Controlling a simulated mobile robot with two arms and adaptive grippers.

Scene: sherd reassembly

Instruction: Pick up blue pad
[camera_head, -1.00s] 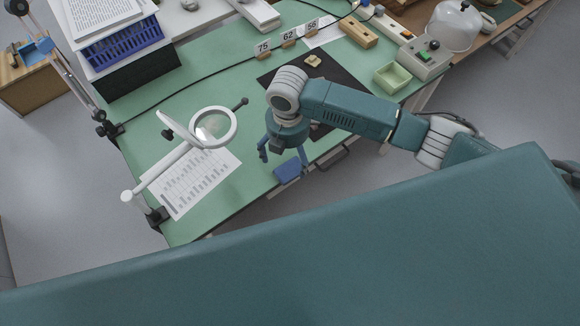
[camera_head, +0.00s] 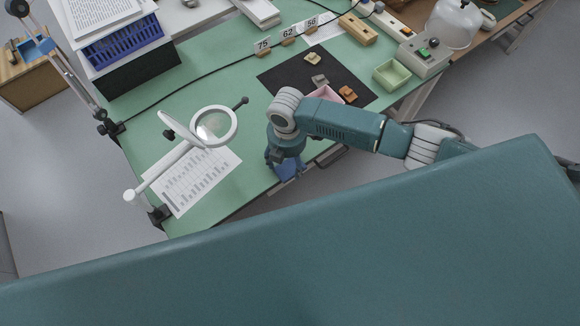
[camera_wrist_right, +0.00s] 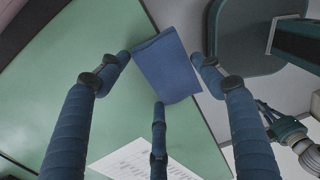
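The blue pad (camera_wrist_right: 166,68) is a small flat blue block at the front edge of the green table (camera_wrist_right: 60,85). In the head view the pad (camera_head: 289,169) is largely covered by my right gripper (camera_head: 285,163). In the right wrist view my right gripper (camera_wrist_right: 160,65) is open, with its blue fingers spread around the pad. One fingertip is by the pad's left edge, one by its right edge, and one by its lower edge. I cannot tell whether any finger touches it. My left gripper is not in view.
A magnifier (camera_head: 213,127) on a white arm and a printed sheet (camera_head: 192,180) are left of the gripper. A black mat (camera_head: 290,78) with sherds and a pink tray (camera_head: 325,94) lies behind it. A green tray (camera_head: 392,75) stands right. Floor is open beyond the front edge.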

